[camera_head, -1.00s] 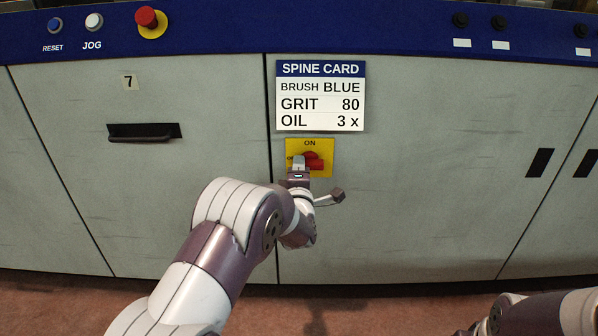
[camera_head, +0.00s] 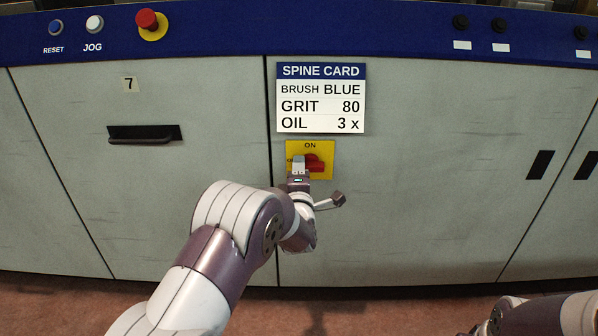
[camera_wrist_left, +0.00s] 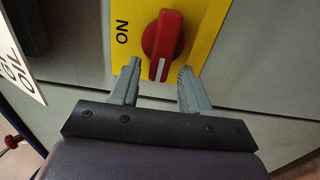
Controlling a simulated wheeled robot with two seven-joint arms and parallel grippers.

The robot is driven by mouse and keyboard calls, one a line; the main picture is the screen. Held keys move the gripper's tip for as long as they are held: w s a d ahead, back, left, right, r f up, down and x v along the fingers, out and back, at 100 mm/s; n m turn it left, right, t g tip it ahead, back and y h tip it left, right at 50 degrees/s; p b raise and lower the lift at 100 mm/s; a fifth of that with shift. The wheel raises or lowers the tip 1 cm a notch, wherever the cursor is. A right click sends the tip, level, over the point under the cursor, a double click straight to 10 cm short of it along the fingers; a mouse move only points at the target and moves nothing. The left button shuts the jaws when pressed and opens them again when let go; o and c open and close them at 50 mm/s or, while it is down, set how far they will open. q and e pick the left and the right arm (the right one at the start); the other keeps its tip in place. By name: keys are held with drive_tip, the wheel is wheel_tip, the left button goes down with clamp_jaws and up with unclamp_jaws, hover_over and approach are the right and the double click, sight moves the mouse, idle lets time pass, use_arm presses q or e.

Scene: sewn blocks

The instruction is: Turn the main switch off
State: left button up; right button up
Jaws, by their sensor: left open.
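The main switch is a red rotary knob (camera_head: 316,166) on a yellow plate (camera_head: 327,147) on the grey cabinet front. ON is printed at the plate's top; a label at its left is mostly hidden. In the left wrist view the knob (camera_wrist_left: 162,35) shows a white line at its lower end, pointing to the plate's left side as the head view has it, a quarter turn from ON. My left gripper (camera_wrist_left: 159,68) is open, its fingers on either side of the knob's marked end, with visible gaps. In the head view this gripper (camera_head: 299,163) covers the plate's lower left.
A SPINE CARD sign (camera_head: 320,97) is just above the plate. A red emergency button (camera_head: 147,19) and the RESET (camera_head: 55,26) and JOG (camera_head: 94,23) buttons sit on the blue panel. A black drawer handle (camera_head: 145,133) is at the left. Part of my right arm shows at bottom right.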

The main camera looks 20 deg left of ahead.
use_arm(q)
drive_tip(key=p+v, duration=0.3)
drive_tip(key=v, duration=0.9)
drive_tip(key=shift+s, duration=0.2)
